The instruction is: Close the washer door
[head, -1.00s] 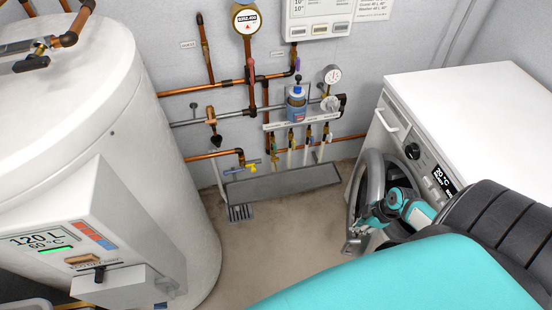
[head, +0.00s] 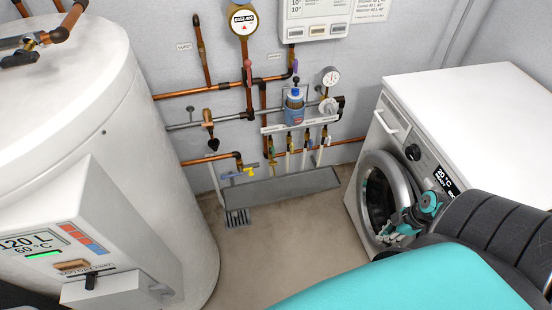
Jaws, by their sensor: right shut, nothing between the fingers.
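The white washer (head: 470,110) stands at the right with its front facing left. Its round door, with a grey ring (head: 362,178) and dark glass, lies at or very near the washer's front; I cannot tell whether it is latched. My right gripper (head: 392,236) is shut and empty, at the lower part of the door, seemingly against it. My right arm hides the door's lower right edge. My left gripper is not in view.
A big white tank (head: 130,130) with a control box (head: 60,245) stands at the left. Copper pipes and valves run along the back wall above a grey trough (head: 283,187). The floor (head: 285,235) between tank and washer is clear.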

